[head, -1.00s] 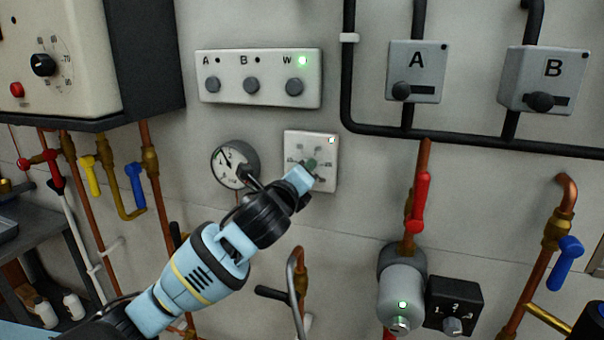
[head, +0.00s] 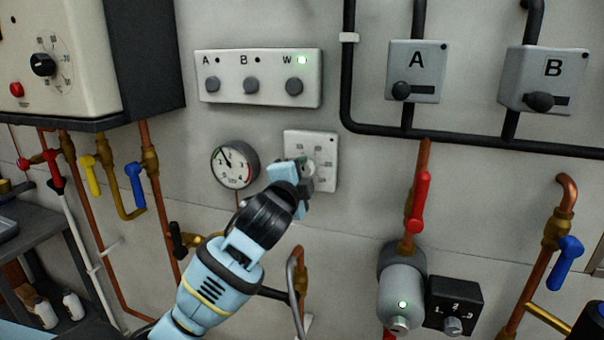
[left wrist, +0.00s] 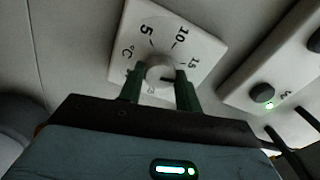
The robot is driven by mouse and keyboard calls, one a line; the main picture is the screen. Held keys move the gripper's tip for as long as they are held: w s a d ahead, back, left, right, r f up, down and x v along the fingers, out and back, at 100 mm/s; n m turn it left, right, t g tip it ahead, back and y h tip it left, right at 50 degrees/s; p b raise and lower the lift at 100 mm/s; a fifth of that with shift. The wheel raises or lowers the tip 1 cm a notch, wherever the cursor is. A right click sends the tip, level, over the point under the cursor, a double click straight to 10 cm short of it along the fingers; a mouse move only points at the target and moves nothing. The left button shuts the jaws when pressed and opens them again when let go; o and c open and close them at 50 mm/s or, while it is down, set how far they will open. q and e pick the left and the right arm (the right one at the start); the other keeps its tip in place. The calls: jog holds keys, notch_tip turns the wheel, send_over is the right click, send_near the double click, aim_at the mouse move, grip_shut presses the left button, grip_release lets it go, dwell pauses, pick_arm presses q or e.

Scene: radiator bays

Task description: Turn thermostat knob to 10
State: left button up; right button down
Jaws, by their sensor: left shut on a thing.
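The thermostat is a pale square plate (head: 325,150) on the wall, with numbers around a round knob. In the left wrist view, the plate (left wrist: 208,50) shows 5, 10 and 15 clearly, and the lower numbers are partly hidden. The pale knob (left wrist: 158,72) sits between the two green fingers of my left gripper (left wrist: 160,90), which is shut on it. A dark line on the knob points right, apparently just below the 15. In the head view, my left gripper (head: 303,172) covers the plate's lower left and most of the knob. My right gripper is not in view.
A round pressure gauge (head: 235,165) is close left of the gripper. A panel with three buttons (head: 258,97) is above, its W lamp green. A copper pipe with a red lever (head: 419,203) stands to the right. A bent pipe (head: 298,270) is below, beside my forearm.

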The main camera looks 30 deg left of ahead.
pick_arm(q)
jog(key=n, duration=1.3)
jog(key=shift+n, duration=0.5)
jog(key=o, duration=1)
jog(key=v, duration=0.8)
jog(key=shift+w, duration=0.15)
